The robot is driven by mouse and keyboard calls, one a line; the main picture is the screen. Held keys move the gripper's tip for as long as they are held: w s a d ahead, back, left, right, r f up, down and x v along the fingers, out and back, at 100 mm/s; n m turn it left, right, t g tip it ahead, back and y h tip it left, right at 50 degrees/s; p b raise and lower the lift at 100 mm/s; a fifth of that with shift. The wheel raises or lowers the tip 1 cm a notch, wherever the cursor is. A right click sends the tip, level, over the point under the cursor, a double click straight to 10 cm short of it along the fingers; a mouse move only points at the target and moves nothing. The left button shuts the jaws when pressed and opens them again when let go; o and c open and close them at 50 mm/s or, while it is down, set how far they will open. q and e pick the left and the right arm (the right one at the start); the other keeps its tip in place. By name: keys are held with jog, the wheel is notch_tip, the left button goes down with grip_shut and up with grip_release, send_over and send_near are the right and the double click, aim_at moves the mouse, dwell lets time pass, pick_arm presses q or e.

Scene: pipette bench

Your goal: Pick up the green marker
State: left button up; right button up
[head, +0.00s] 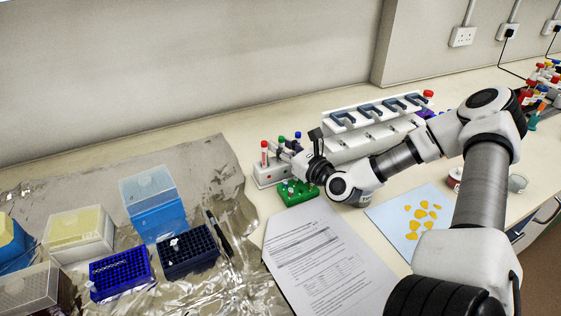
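No marker that is plainly green stands out in the head view. A dark, slim pen-like marker (218,232) lies on the crumpled foil, right of the dark tip rack; its colour reads as near black. My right arm reaches in from the right, and its gripper (291,156) is at the small white tube rack, just above and behind a green block-like rack (297,192). The fingers are small and partly lost among the tubes, so I cannot tell whether they are open or hold anything. My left gripper is not in view.
The white tube rack (268,174) holds tubes with red, green and blue caps. A white pipette stand (368,128) is behind my arm. Printed paper (325,258) and a blue sheet (392,218) lie in front. Tip boxes, including a blue one (156,217), crowd the foil (216,160).

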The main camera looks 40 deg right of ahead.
jog(key=shift+r, duration=0.1)
grip_shut()
notch_tip(320, 180, up, 10)
jog(key=p, duration=0.7)
jog(key=shift+r, duration=0.15)
jog(key=shift+w+f, duration=0.1)
jog(key=shift+f, duration=0.1)
